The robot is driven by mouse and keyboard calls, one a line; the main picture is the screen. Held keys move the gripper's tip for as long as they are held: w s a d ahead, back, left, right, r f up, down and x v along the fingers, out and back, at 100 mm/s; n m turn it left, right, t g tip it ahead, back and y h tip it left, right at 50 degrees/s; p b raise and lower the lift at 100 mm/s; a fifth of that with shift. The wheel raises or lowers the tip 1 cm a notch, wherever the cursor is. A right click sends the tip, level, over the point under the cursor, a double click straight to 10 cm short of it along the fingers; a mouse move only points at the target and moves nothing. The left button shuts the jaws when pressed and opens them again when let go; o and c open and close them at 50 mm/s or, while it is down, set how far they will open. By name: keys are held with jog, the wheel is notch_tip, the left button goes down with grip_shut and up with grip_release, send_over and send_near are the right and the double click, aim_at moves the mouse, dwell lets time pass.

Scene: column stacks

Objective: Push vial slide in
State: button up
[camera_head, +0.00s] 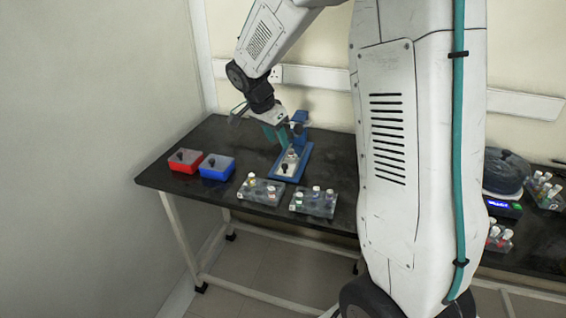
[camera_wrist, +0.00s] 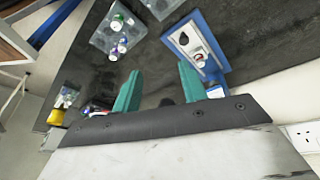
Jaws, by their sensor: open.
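A blue station (camera_head: 303,165) stands on the black table, with an upright blue part at its back. A pale slide (camera_head: 281,175) with a black knob sits at its front end, and a light-capped vial (camera_head: 291,154) stands just behind the knob. In the wrist view the station (camera_wrist: 222,50) is at upper right, with the knob (camera_wrist: 184,39) and the vial (camera_wrist: 198,58) in its pale tray. My gripper (camera_wrist: 160,88) has its teal fingers spread and nothing between them. In the head view my gripper (camera_head: 274,133) is beside the station's back part, above the table.
A red box (camera_head: 186,168) and a blue box (camera_head: 217,174) stand at left. Two clear vial racks (camera_head: 262,199) (camera_head: 315,209) stand near the front edge; one rack shows in the wrist view (camera_wrist: 103,40). A domed device (camera_head: 504,172) and more vials are at right.

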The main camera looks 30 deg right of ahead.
aim_at(284, 165)
jog(key=w+d+f+m, duration=0.1)
jog(key=d+f, duration=0.1)
jog(key=f, duration=0.2)
jog(key=w+d+f+m, duration=0.1)
jog(key=w+d+f, duration=0.1)
jog(key=f, duration=0.3)
jog(key=w+d+f+m, duration=0.1)
jog(key=w+d+f, duration=0.1)
jog(key=f, duration=0.3)
jog(key=shift+f+h, duration=0.1)
jog(key=shift+h, duration=0.2)
jog(key=shift+c, duration=0.2)
grip_shut()
jog(key=shift+w, duration=0.2)
